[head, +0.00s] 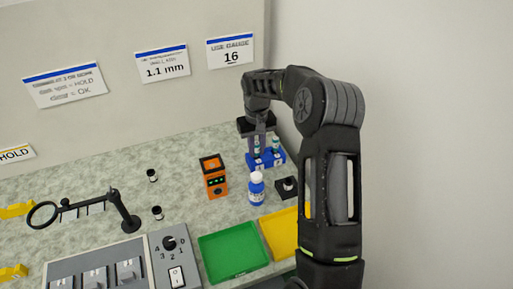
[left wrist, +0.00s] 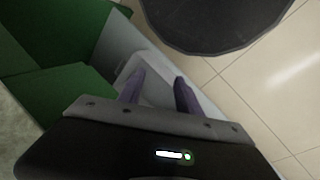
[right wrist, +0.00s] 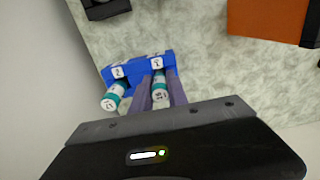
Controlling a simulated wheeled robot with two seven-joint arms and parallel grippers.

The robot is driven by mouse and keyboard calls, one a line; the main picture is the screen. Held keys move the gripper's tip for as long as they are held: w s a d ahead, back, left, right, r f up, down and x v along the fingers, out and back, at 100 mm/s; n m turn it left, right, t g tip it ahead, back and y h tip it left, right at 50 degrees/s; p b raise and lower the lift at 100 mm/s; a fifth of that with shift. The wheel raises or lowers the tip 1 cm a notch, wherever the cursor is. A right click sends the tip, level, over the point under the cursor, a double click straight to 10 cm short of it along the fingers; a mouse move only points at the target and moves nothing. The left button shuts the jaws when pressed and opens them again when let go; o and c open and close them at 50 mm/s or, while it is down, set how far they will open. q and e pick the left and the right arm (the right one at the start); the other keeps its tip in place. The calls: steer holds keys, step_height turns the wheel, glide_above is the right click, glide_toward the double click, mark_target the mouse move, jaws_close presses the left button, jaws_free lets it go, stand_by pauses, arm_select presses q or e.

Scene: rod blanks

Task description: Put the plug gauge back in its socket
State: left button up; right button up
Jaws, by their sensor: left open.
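The plug gauge (right wrist: 158,88), white and teal with a label that looks like 16, stands between the fingers of my right gripper (right wrist: 160,88). The fingers are close in on both sides of it. The blue socket block (right wrist: 138,68) has tags 2 and 1; the gauge's far end meets the block by tag 1, and I cannot tell how deep it sits. A second gauge (right wrist: 114,96), marked 17, is by tag 2. In the head view my right gripper (head: 258,134) is over the block (head: 266,159). My left gripper (left wrist: 159,88) is open and empty, outside the head view.
A green tray (head: 233,250) and a yellow tray (head: 280,234) lie in front. A wall sign (head: 231,51) reads gauge 16.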

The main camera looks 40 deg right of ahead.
steer(key=o, duration=0.5)
steer(key=shift+c, duration=0.2)
step_height(320, 180, up, 12)
steer(key=shift+r+b, duration=0.15)
steer(key=shift+b, duration=0.3)
stand_by(0.7)
